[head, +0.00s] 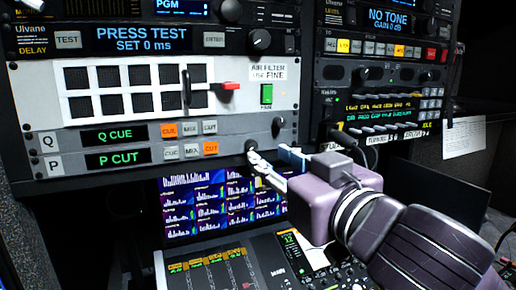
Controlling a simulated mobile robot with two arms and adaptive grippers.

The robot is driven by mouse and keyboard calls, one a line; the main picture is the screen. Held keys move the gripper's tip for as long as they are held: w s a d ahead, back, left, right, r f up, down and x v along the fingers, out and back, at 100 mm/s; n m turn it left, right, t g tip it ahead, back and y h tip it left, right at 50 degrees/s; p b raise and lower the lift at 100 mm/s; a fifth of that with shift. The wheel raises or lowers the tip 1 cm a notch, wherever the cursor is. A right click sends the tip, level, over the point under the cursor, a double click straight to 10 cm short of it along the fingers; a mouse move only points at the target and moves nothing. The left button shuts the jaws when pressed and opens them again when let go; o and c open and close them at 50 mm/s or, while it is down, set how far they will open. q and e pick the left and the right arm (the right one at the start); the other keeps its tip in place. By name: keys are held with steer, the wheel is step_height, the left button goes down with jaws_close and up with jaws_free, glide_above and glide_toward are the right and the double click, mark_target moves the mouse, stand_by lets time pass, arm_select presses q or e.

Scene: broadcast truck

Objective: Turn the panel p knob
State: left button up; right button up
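Panel P is the lower row of the grey rack strip (75,163), with a green display (117,158) reading "P CUT". Its CUT button (210,149) is lit orange. The small dark panel P knob (251,146) is at the right end of this row, partly hidden by my fingertips. My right gripper (256,159) comes in from the lower right with its tips at the knob. I cannot tell whether they touch it or how far apart the fingers are. My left gripper is not in view.
Panel Q, just above, has its own dark knob (278,124), close to my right gripper. A lit screen (200,210) and a mixing console (225,268) lie below. A rack unit with cables (375,125) stands at the right.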

mark_target(254, 146)
steer(key=p+x, duration=0.2)
steer(key=x, duration=0.3)
steer(key=shift+w+r, duration=0.1)
steer(key=shift+w, duration=0.1)
steer(key=shift+w+a, duration=0.3)
steer(key=shift+w, duration=0.15)
steer(key=shift+c, duration=0.3)
jaws_close()
